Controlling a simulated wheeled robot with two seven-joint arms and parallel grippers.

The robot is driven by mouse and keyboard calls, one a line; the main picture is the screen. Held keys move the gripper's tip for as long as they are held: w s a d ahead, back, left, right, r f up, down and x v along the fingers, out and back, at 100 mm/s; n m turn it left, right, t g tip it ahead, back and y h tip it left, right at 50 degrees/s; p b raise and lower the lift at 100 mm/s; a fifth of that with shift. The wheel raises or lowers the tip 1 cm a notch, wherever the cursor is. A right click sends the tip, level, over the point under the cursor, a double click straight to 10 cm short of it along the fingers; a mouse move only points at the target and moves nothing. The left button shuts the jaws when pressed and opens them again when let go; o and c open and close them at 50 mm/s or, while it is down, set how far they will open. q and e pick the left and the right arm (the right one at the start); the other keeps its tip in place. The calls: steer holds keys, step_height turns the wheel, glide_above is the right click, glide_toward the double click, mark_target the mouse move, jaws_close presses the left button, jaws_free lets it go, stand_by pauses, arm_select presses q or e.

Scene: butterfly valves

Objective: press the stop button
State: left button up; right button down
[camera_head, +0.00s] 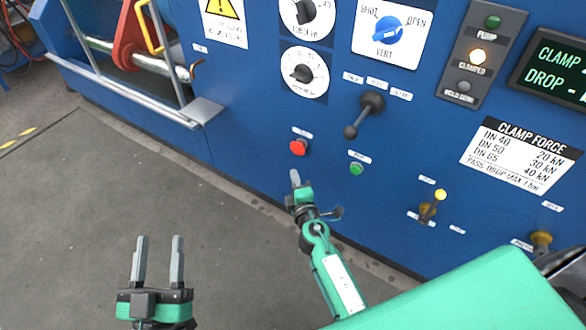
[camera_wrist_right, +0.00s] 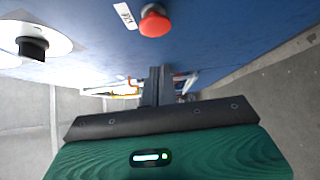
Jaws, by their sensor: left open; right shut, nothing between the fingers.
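The stop button, a red round push button (camera_head: 298,147), sits on the blue machine panel under a small white label. In the right wrist view the red button (camera_wrist_right: 154,20) shows at the top, above the fingertips. My right gripper (camera_head: 295,178) is shut and empty, just below the red button in the head view. A gap shows between its fingertips and the button in that view. My left gripper (camera_head: 159,260) is open and empty over the floor at lower left, away from the panel.
A green button (camera_head: 356,168) is right of the red one. A black lever (camera_head: 364,115) and a blue knob (camera_head: 388,30) are above. A yellow-tipped toggle (camera_head: 434,203) is at right. A metal ledge (camera_head: 204,110) juts out at left. The grey floor (camera_head: 70,230) is clear.

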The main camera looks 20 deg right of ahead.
arm_select(q)
steer(key=r+t, duration=0.1)
steer(key=r, duration=0.2)
steer(key=shift+a+t, duration=0.4)
arm_select(e)
steer(key=s, duration=0.4)
steer(key=shift+a, duration=0.25)
arm_select(q)
steer(key=shift+f, duration=0.1)
arm_select(e)
steer(key=shift+f, duration=0.1)
